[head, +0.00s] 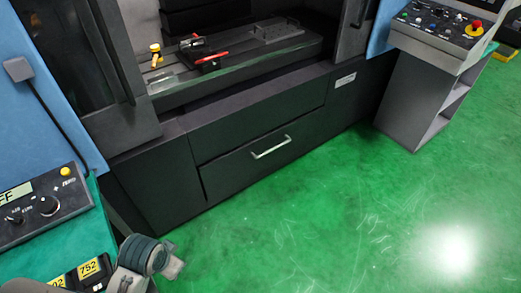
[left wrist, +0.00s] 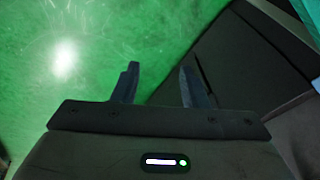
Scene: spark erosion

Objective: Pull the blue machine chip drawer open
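The chip drawer (head: 245,160) is a dark grey front low in the blue and dark machine. It has a pale bar handle (head: 271,147) and looks closed, flush with the panels around it. My left arm comes in at the lower left of the head view, to the left of and nearer than the drawer, well apart from the handle. In the left wrist view my left gripper (left wrist: 158,85) has its two fingers apart with nothing between them. Green floor and a dark panel (left wrist: 250,60) lie beyond the fingers. My right gripper is in neither view.
A grey control pedestal (head: 425,100) stands at the right. A teal-topped cart (head: 60,235) with a control box (head: 40,208) and numbered yellow labels is at the lower left. The machine bed (head: 235,65) above holds small tools. Green floor (head: 320,215) before the drawer is clear.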

